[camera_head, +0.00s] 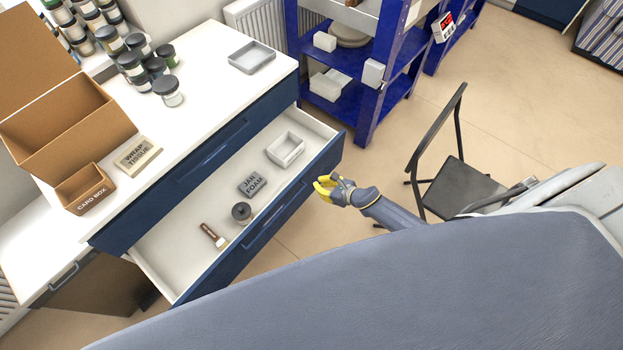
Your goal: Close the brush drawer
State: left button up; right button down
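The brush drawer (190,258) is pulled out from the dark blue cabinet, its white inside showing. In it lie a brush (212,236), a dark round jar or spool (241,212), a grey block marked JAR FOAM (252,185) and a small white tray (286,150). My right gripper (321,189) has yellow fingertips that look parted, with nothing seen between them. It is just outside the drawer's blue front (262,232), to its right, apparently not touching it. My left gripper is not in view.
The white cabinet top (205,105) holds several jars (167,90), a grey tray (252,57), a WRAP TISSUE pack (137,155) and cardboard boxes (85,188). A blue shelf (378,110) stands behind. A dark chair (460,185) is at the right. Floor shows between drawer and chair.

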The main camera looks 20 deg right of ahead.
aim_at(306, 177)
jog(key=shift+w+a+f, duration=0.1)
jog(key=shift+w+a, duration=0.25)
jog(key=shift+w, duration=0.3)
jog(key=shift+w+a+r, duration=0.1)
jog(key=shift+w+a, duration=0.3)
jog(key=shift+w, duration=0.2)
jog(key=shift+w+a+f, duration=0.1)
jog(key=shift+w+a, duration=0.25)
jog(key=shift+w, duration=0.3)
jog(key=shift+w, duration=0.15)
